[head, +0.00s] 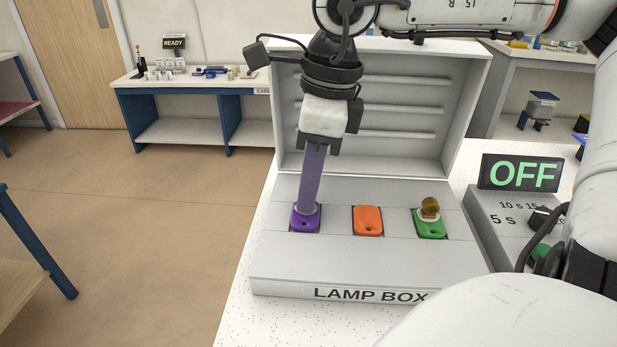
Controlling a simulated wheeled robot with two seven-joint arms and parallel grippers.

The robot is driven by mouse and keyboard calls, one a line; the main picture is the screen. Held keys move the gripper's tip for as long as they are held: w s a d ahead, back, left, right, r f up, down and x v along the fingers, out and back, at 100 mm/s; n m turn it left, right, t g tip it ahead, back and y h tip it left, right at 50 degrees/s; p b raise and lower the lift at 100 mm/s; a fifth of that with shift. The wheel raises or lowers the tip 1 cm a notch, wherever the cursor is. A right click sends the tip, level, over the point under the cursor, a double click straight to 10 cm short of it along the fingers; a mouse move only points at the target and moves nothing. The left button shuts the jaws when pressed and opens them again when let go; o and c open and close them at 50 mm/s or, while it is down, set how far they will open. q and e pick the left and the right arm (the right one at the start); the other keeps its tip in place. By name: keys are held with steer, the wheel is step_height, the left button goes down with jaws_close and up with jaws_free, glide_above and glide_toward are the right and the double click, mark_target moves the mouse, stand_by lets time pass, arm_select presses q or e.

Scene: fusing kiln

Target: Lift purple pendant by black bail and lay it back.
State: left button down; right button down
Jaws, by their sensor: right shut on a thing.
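The purple pendant (306,219) sits at the left slot of the lamp box, with a small dark hole near its lower edge. My right gripper (319,147) is above it, pointing down and shut on a long purple-grey bar (312,180). The bar leans slightly, and its lower end meets a pale ring on the pendant's upper part. I cannot make out a black bail. I cannot tell whether the pendant is raised at all. My left gripper is not in view.
The lamp box (340,268) has a raised lid behind the gripper. An orange pendant (368,220) and a green pendant (430,226) with a brown knob on a pale ring sit to the right. A control box with an OFF display (521,173) stands at right.

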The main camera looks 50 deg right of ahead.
steer(key=shift+r, duration=0.4)
steer(key=shift+r+p, duration=0.2)
steer(key=shift+p, duration=0.2)
steer(key=shift+r, duration=0.15)
steer(key=shift+r, duration=0.1)
steer(key=shift+r+p, duration=0.35)
steer(key=shift+p, duration=0.05)
stand_by(0.5)
stand_by(0.6)
steer(key=shift+f, duration=0.2)
steer(key=shift+f+b, duration=0.25)
steer(key=shift+b, duration=0.15)
